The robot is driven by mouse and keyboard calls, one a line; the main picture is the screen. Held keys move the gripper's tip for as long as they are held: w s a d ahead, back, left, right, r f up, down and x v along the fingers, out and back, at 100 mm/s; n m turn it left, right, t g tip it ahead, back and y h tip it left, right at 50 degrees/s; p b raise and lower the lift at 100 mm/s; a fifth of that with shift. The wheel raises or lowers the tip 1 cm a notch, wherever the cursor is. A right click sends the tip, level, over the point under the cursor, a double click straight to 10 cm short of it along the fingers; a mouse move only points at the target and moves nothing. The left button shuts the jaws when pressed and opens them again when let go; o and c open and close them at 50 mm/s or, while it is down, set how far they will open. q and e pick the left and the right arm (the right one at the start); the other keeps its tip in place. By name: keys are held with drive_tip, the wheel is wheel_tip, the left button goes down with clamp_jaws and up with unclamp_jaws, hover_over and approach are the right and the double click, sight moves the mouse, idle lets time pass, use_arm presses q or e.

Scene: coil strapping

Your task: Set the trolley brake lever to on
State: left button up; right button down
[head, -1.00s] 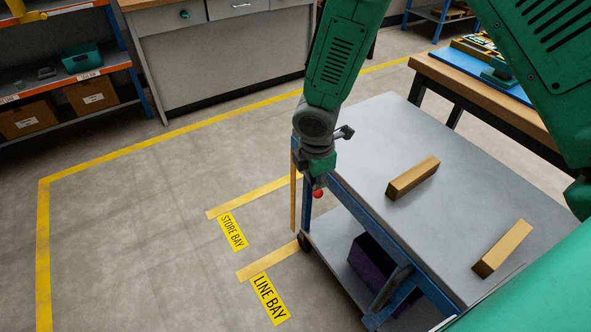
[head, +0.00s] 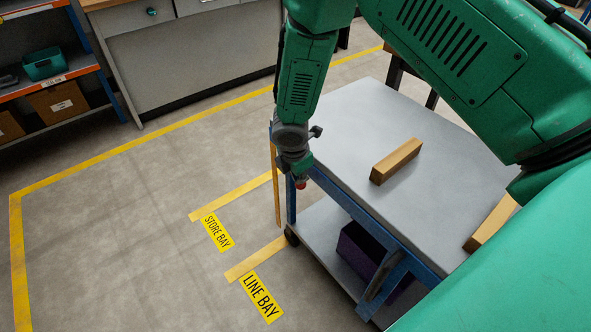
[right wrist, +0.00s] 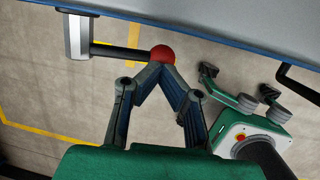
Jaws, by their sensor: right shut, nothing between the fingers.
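The trolley (head: 455,158) has a grey top and a blue frame. Its brake lever is a dark rod (right wrist: 118,50) with a red ball knob (right wrist: 163,54), running from a pale block (right wrist: 77,36) below the trolley's edge. The knob also shows in the head view (head: 301,185), partly covered by my gripper. My right gripper (right wrist: 160,70) is shut and empty, its fingertips meeting right at the knob. I cannot tell whether they touch it. No brake marking is readable. My left gripper is not in view.
Two wooden blocks (head: 396,161) lie on the trolley top. A dark purple box (head: 366,250) sits on the lower shelf. Yellow floor strips and the labels STORE BAY (head: 217,233) and LINE BAY (head: 262,298) lie left of the trolley. The floor there is clear.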

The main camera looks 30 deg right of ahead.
drive_tip(key=shift+d+f, duration=0.35)
drive_tip(key=shift+f, duration=0.1)
drive_tip(key=shift+a, duration=0.2)
drive_tip(key=shift+f, duration=0.2)
drive_tip(key=shift+a+f+p, duration=0.1)
drive_tip(key=shift+f+p, duration=0.35)
drive_tip(key=shift+f, duration=0.7)
